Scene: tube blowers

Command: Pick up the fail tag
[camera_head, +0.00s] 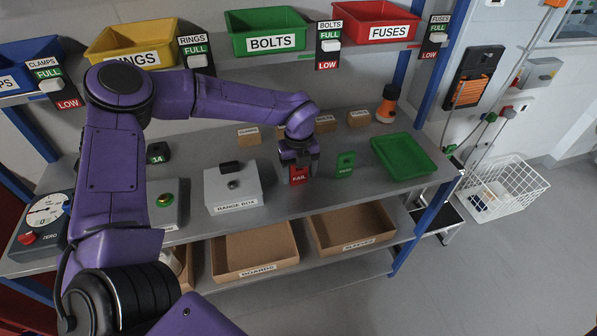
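The red fail tag (299,176) stands on the grey workbench, with its white FAIL lettering facing me. My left gripper (299,162) is directly above it and points down, its fingers at the tag's upper part. The top of the tag is hidden by the gripper. I cannot tell whether the fingers are closed on the tag or just around it. A green pass tag (345,165) stands a little to the right. My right gripper is not in view.
Small cardboard boxes line the back. Cardboard bins (254,252) sit on the shelf below. Coloured bins (267,31) stand on the upper shelf.

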